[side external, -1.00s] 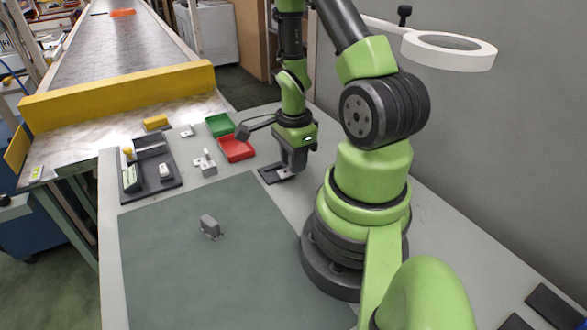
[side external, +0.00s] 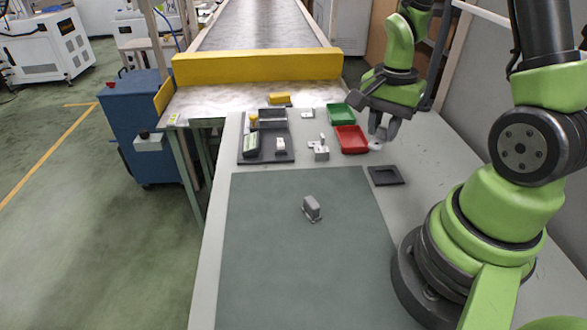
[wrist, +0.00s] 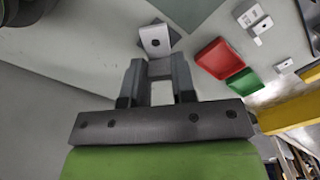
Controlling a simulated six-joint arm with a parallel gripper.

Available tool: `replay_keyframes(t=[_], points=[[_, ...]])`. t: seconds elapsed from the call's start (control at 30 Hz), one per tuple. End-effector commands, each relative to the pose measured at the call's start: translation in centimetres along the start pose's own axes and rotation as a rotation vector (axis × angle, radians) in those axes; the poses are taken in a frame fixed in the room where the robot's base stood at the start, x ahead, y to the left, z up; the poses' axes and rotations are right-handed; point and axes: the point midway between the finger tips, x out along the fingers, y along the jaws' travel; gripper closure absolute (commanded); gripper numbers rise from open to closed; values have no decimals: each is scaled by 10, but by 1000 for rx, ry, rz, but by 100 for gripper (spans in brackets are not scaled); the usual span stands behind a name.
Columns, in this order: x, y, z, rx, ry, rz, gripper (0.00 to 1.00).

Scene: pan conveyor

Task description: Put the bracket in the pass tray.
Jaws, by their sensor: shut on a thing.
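My gripper (side external: 381,134) hangs above the table, just right of the red tray (side external: 351,139). It is shut on the bracket (wrist: 155,42), a light grey metal piece with a round hole, which sticks out past the fingertips in the wrist view, where the gripper (wrist: 157,68) also shows. In the side view only a small pale part of the bracket (side external: 375,146) shows under the fingers. The green tray (side external: 341,113) stands behind the red one. Both trays look empty, and both show in the wrist view, red (wrist: 220,58) and green (wrist: 244,82). No label marks the pass tray.
An empty dark square frame (side external: 386,176) lies on the table in front of my gripper. A grey part (side external: 312,207) stands on the green mat (side external: 290,265). A metal fixture (side external: 319,150) is left of the red tray, near a dark organizer (side external: 266,158). A yellow barrier (side external: 257,67) crosses the conveyor.

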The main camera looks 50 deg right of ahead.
Motion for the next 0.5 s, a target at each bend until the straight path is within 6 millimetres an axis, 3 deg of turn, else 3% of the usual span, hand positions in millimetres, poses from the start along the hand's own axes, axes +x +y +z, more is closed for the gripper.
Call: replay_keyframes(t=[0.1, 0.3, 0.5], points=[[-13, -28, 26, -406, 3, -4, 100], [-33, -59, 72, -1018, 4, -3, 100], [-48, -72, 104, -1400, 3, -2, 100]])
